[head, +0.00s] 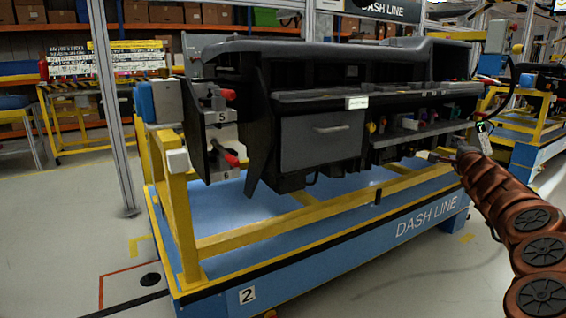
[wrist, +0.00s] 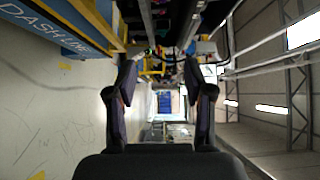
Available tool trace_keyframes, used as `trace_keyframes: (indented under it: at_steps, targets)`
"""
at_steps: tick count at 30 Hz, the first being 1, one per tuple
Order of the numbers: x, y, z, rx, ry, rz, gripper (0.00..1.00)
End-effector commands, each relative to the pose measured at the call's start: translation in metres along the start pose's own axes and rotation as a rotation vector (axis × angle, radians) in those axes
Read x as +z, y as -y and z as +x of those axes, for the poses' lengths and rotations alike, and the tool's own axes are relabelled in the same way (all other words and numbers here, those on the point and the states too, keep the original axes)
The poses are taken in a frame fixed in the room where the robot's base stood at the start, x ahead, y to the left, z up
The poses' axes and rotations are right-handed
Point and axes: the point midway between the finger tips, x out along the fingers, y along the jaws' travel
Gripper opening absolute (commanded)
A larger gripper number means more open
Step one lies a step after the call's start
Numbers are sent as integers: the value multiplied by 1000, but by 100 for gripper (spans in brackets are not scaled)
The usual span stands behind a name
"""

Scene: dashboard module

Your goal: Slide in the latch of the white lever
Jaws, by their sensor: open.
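The dark dashboard module (head: 320,140) sits on a yellow frame over a blue cart. I cannot pick out a white lever or its latch with certainty in either view. Two red-handled levers (head: 228,94) show on the module's left end plate. My gripper (head: 437,156) is at the right of the head view, close to the lower right part of the module. In the wrist view my gripper (wrist: 160,75) is open, with its two fingers apart and nothing between them. The dashboard parts nearest it are small and unclear.
The blue cart (head: 350,245) marked DASH LINE runs below the module. Yellow frame bars (head: 290,222) stand under it. Another yellow-and-blue cart (head: 540,130) is at the right. The grey floor in front is clear.

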Motion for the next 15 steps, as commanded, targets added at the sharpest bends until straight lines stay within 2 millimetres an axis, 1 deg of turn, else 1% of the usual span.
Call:
trace_keyframes:
  at_steps: [1,8,11,15]
  targets:
    - [6,9,-1,-5,15,-5,52]
    - [43,38,-7,-30,93,-30,52]
    - [61,52,-11,-41,134,-44,52]
    - [90,77,-20,-59,198,-72,52]
